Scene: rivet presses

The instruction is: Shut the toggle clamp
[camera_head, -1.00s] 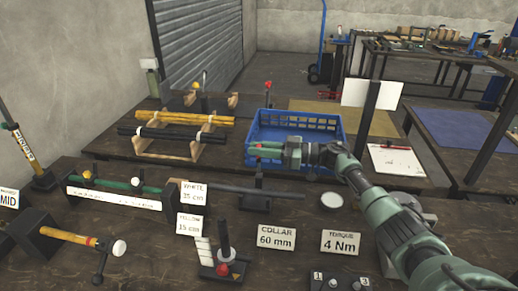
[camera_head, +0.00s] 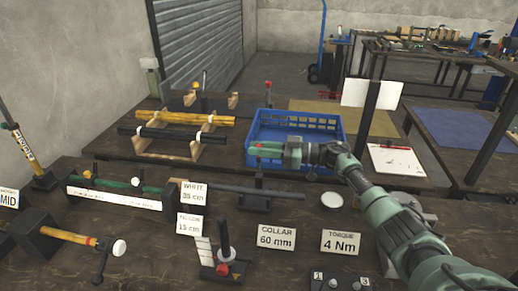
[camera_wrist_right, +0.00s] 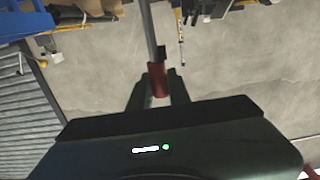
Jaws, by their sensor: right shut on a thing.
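The toggle clamp (camera_head: 259,181) is a small dark fixture on the front bench, at the long dark tube (camera_head: 305,192). My right gripper (camera_head: 255,151) is above it, in front of the blue crate, and its jaws are shut on the clamp's red handle (camera_head: 268,146). In the right wrist view, the red handle (camera_wrist_right: 158,82) sits between the two dark fingers, with a grey metal bar (camera_wrist_right: 148,30) running on from it. The fingers hide part of the handle in the head view. I cannot tell how far the clamp's arm is closed. My left gripper is not in view.
The blue crate (camera_head: 333,128) stands behind the gripper. Label cards, such as the COLLAR card (camera_head: 277,237) and the TORQUE card (camera_head: 341,242), stand in front. Yellow and black tubes (camera_head: 180,119) lie on a wooden rack.

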